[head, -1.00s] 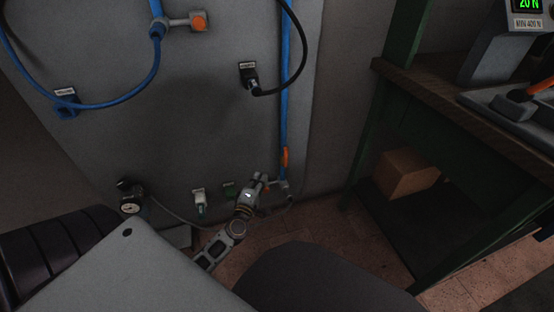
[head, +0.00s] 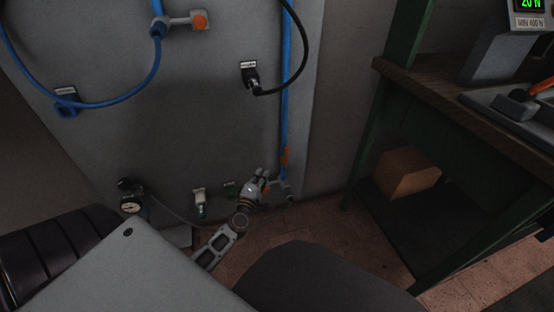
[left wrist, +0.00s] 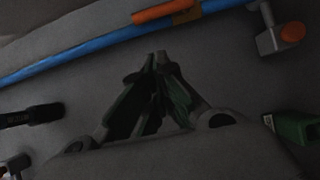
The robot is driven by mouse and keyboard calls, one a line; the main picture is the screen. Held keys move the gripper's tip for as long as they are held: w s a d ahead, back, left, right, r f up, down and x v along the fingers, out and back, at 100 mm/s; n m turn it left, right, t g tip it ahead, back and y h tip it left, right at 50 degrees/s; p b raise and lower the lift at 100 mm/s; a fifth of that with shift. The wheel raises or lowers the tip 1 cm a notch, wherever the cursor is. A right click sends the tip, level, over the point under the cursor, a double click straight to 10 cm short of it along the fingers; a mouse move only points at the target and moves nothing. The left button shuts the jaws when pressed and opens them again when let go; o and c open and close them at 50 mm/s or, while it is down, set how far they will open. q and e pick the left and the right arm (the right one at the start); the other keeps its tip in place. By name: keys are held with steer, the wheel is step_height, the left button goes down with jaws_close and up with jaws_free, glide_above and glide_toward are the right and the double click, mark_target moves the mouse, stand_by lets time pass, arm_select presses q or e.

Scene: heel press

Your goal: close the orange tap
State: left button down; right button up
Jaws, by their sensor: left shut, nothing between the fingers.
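The orange tap handle (head: 285,157) sits on the vertical blue pipe near its lower end, lying along the pipe. In the left wrist view the orange tap handle (left wrist: 166,11) is at the top, beyond my fingertips. My left gripper (head: 264,174) is low by the wall, just left of and below the handle, with a gap between them. In the left wrist view my left gripper (left wrist: 159,58) has its fingertips together, holding nothing. My right gripper is not in view.
A grey fitting with an orange knob (left wrist: 293,32) is at the pipe's lower end, partly behind my gripper in the head view. Green connectors (left wrist: 295,128) are left of it. A black hose plug (head: 250,75) is higher up. A green bench (head: 465,150) stands right.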

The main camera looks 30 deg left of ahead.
mark_target(286, 157)
arm_select(q)
steer(key=w+b, duration=0.1)
steer(key=w, duration=1)
steer(key=shift+b, duration=0.35)
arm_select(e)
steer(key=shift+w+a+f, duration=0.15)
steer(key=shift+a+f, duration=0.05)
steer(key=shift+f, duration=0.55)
arm_select(q)
steer(key=shift+w+a, duration=0.1)
steer(key=shift+p, duration=0.35)
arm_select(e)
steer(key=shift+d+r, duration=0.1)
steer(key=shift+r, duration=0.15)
arm_select(q)
steer(key=shift+w+r+p, duration=0.1)
steer(key=shift+r+p, duration=0.05)
steer(key=shift+p, duration=0.5)
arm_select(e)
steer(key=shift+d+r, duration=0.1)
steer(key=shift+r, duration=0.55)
arm_select(q)
steer(key=shift+w+d+m+g+p, duration=0.1)
steer(key=shift+d+m+g+p, duration=0.2)
steer(key=shift+p, duration=0.6)
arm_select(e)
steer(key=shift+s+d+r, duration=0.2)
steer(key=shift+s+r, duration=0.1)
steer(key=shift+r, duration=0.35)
